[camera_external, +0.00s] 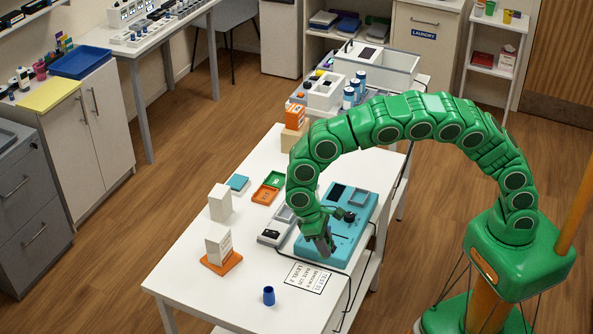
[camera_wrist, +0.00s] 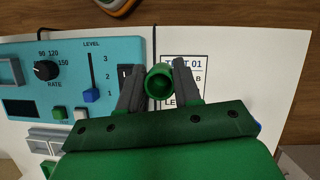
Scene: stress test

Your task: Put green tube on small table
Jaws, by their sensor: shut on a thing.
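My gripper (camera_external: 328,246) is low over the front edge of the teal device on the white table (camera_external: 215,285). In the wrist view, my gripper (camera_wrist: 158,70) is shut on a green tube (camera_wrist: 159,84), with one finger on each side of it. The tube's round open end faces the camera. It is beside the teal device and over the edge of the printed test card. In the external view I cannot make out the tube at the fingertips. I cannot tell which table is the small one.
A printed card (camera_external: 308,278) and a blue cup (camera_external: 268,295) are in front. White boxes (camera_external: 218,243), small trays (camera_external: 265,194) and a cable lie near. A white shelf stand (camera_external: 493,58) is at the back right.

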